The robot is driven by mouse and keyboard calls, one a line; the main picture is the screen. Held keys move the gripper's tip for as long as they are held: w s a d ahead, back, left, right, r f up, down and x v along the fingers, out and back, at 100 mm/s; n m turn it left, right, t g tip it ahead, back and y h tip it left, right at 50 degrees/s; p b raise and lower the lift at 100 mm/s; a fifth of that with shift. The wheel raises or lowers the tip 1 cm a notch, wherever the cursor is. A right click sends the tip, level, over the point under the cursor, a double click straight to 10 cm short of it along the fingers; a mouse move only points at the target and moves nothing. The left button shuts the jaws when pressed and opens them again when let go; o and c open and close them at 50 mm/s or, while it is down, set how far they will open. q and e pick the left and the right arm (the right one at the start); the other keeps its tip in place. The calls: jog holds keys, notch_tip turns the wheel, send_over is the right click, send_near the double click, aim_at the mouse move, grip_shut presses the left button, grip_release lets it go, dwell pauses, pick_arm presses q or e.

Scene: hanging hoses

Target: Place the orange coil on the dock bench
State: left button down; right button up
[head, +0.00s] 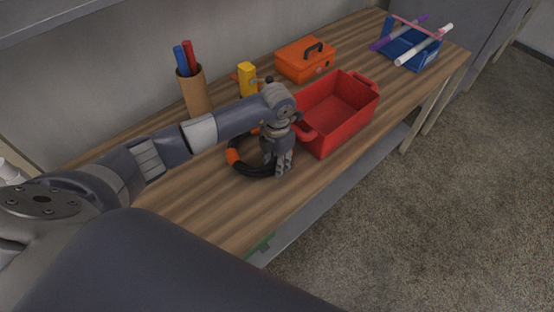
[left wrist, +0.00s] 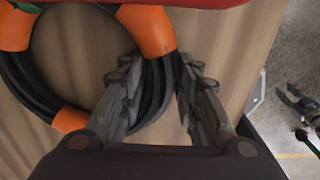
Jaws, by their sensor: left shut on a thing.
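The orange coil (head: 233,157) is a ring of black hose with orange bands, at the middle of the wooden bench top (head: 190,215). In the left wrist view the coil (left wrist: 75,60) fills the upper left. My left gripper (head: 282,168) points down at the coil's near right side. In the left wrist view my left gripper (left wrist: 160,75) has its fingers on either side of the hose, shut on it. The coil looks flat, at or just above the wood; I cannot tell if it touches. My arm hides part of its far side.
A red bin (head: 362,98) stands close right of the coil. Behind are an orange toolbox (head: 306,60), a yellow item (head: 247,80) and a pen cup (head: 195,98). A blue rack (head: 408,52) is at the far end. The bench's near-left top is clear.

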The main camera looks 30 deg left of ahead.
pick_arm(q)
jog(key=c, duration=1.2)
grip_release()
jog(key=shift+r, duration=0.1)
notch_tip(320, 180, up, 12)
jog(key=b, duration=0.3)
pick_arm(e)
jog(key=f, duration=0.3)
jog(key=shift+w+d, duration=0.25)
jog(key=shift+w, duration=0.1)
